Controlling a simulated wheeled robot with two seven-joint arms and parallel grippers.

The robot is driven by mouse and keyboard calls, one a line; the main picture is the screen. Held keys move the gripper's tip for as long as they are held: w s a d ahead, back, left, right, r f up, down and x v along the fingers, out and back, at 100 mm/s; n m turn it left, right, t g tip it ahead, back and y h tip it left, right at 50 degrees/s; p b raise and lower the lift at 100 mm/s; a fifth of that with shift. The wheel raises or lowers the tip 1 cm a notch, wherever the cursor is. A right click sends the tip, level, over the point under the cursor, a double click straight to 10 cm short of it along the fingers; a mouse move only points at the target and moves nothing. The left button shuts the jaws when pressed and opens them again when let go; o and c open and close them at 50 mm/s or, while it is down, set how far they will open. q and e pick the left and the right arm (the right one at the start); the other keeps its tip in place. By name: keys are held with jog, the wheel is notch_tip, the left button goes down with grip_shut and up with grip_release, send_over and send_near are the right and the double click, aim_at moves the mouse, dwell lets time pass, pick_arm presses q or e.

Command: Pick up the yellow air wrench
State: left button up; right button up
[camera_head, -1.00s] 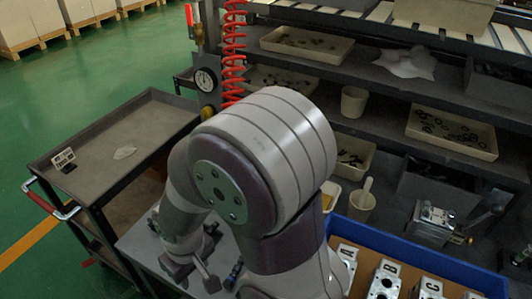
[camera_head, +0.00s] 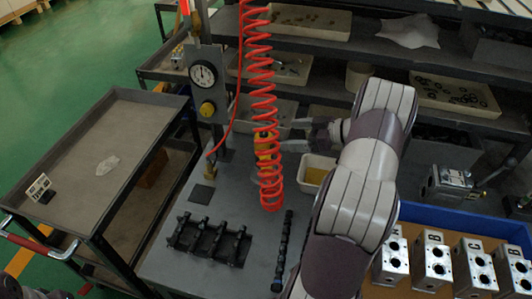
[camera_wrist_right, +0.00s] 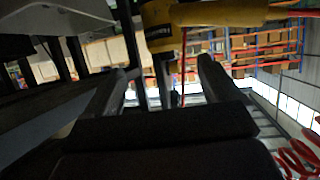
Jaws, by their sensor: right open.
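The yellow air wrench (camera_head: 263,146) hangs upright at the red coiled hose, whose coils partly hide it in the head view. In the right wrist view its yellow body (camera_wrist_right: 222,14) shows at the top, ahead of the fingers. My right gripper (camera_head: 287,136) reaches in from the right, with its fingers level with the wrench and very close to it. In the wrist view the right gripper (camera_wrist_right: 163,78) is open, with a gap between its two fingers. I cannot tell whether they touch the wrench. My left gripper is not in view.
The red coiled hose (camera_head: 259,88) hangs in front of the gauge post (camera_head: 205,92). Black valve parts (camera_head: 208,238) lie on the grey bench. A blue tray (camera_head: 455,218) with lettered metal blocks is at the right. Shelves with bins stand behind. A grey cart (camera_head: 120,135) is at the left.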

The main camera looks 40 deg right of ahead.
aim_at(259, 138)
jog(key=x, duration=0.6)
jog(key=shift+p, duration=0.3)
jog(key=x, duration=0.3)
jog(key=p+x, duration=0.1)
jog(key=shift+a+f, duration=0.35)
jog(key=shift+a, duration=0.15)
jog(key=shift+w+a+f, duration=0.15)
jog(key=shift+w+f, duration=0.1)
jog(key=shift+w, duration=0.15)
jog(key=shift+s, duration=0.1)
jog(key=c, duration=1.3)
jog(key=shift+r, duration=0.25)
jog(key=shift+c, duration=0.5)
